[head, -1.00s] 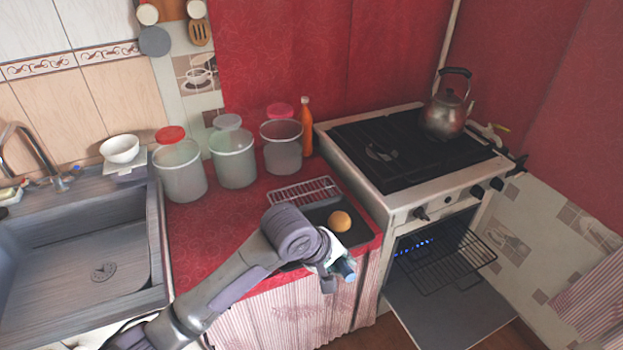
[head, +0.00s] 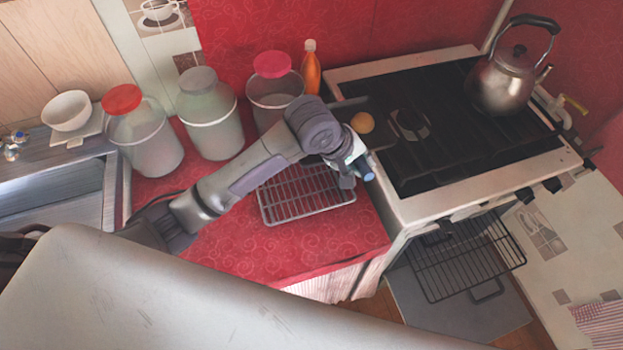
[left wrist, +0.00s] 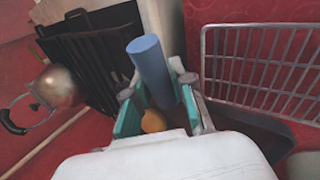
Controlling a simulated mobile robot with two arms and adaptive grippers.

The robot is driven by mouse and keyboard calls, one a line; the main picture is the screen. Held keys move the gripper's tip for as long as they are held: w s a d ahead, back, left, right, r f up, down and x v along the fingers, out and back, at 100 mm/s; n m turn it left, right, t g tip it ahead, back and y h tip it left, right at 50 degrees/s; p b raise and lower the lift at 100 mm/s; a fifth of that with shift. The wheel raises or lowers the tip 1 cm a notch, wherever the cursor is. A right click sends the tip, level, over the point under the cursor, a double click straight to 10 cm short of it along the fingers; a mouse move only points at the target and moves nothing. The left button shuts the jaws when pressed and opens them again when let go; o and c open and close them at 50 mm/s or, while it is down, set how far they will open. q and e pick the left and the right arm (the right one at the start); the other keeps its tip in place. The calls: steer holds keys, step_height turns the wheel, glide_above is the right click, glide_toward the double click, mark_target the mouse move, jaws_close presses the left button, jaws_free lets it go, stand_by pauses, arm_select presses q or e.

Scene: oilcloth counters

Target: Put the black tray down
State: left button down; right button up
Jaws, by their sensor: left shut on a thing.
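The black tray (head: 378,133) shows in the head view behind my left gripper, near the stove's left edge, with an orange-yellow ball (head: 362,122) on it. My left gripper (head: 352,168) is shut on the tray; the grip itself is partly hidden. In the left wrist view the dark tray (left wrist: 258,132) extends right from behind the gripper (left wrist: 160,108), and the ball (left wrist: 153,121) shows between the fingers. A blue cylinder (left wrist: 149,62) sticks out at the fingers; I cannot tell what it is fixed to. Whether the tray touches anything beneath is unclear. My right gripper is out of view.
A wire rack (head: 305,197) lies on the red counter (head: 235,235), left of the stove (head: 455,115). Several jars and an orange bottle (head: 311,70) stand behind. A kettle (head: 508,80) is on the stove, whose oven door is open. The counter's front left is clear.

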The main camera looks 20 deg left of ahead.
arm_select(q)
steer(key=s+a+f, duration=0.2)
steer(key=s+a+f+p, duration=0.1)
steer(key=s+a, duration=0.1)
steer(key=a, duration=0.1)
steer(key=s+a+f, duration=0.2)
steer(key=a, duration=0.1)
steer(key=shift+s+a+f+p, duration=0.15)
steer(key=shift+f+p, duration=0.15)
steer(key=shift+f, duration=0.05)
steer(key=shift+s+a+f, duration=0.1)
steer(key=shift+a, duration=0.05)
steer(key=shift+s+f, duration=0.1)
steer(key=shift+f, duration=0.15)
step_height(320, 180, down, 4)
steer(key=shift+r, duration=0.15)
steer(key=c, duration=1)
jaws_free()
